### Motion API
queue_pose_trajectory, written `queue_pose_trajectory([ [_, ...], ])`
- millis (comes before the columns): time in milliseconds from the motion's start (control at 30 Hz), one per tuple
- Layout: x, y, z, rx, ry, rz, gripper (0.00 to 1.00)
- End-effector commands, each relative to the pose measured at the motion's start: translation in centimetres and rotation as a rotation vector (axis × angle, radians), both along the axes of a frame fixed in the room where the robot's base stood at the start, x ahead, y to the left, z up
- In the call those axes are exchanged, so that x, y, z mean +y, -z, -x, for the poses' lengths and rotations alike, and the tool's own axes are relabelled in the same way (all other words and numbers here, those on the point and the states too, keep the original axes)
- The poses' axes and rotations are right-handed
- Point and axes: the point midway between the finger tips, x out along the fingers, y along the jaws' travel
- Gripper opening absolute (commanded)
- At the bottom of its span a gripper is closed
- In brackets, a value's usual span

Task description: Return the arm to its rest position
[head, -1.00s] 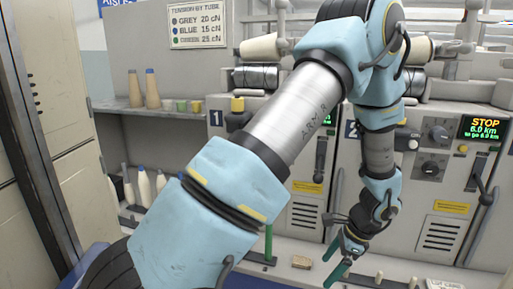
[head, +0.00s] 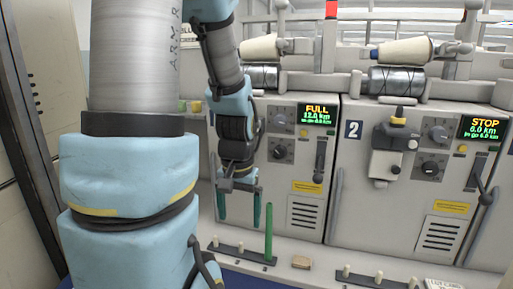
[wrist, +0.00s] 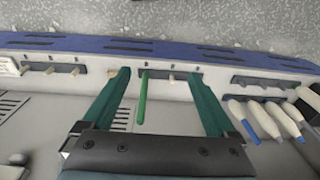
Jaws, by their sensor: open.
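My arm (head: 130,170) fills the left of the head view, and its forearm hangs down in front of the left machine. My gripper (head: 239,207) points downward with two green fingers spread apart and nothing between them. In the wrist view my gripper (wrist: 160,105) is also open, with a clear gap between its fingers. A green upright tube (head: 269,232) stands on a peg strip just right of my gripper in the head view. In the wrist view the green tube (wrist: 143,98) appears between the fingers but farther off, apart from them.
Two winding machines stand behind, one showing FULL (head: 317,115) and one showing STOP (head: 483,128). Peg strips (head: 375,279) and a small tan block (head: 301,262) lie along the front ledge. Several pale bobbins (wrist: 265,120) stand at the right of the wrist view.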

Motion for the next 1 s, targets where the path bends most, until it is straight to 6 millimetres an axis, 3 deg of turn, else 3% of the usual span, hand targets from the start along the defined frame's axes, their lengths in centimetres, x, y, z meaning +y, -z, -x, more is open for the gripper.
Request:
queue_pose_trajectory([
  [167,3.0,-2.2,1.4,-0.054,-0.218,0.052,0.92],
  [467,2.7,-8.2,1.2,-0.049,-0.199,0.048,0.92],
  [800,2.6,-18.1,1.2,-0.048,-0.197,0.048,0.92],
  [1000,2.6,-21.3,1.2,-0.048,-0.196,0.047,0.92],
])
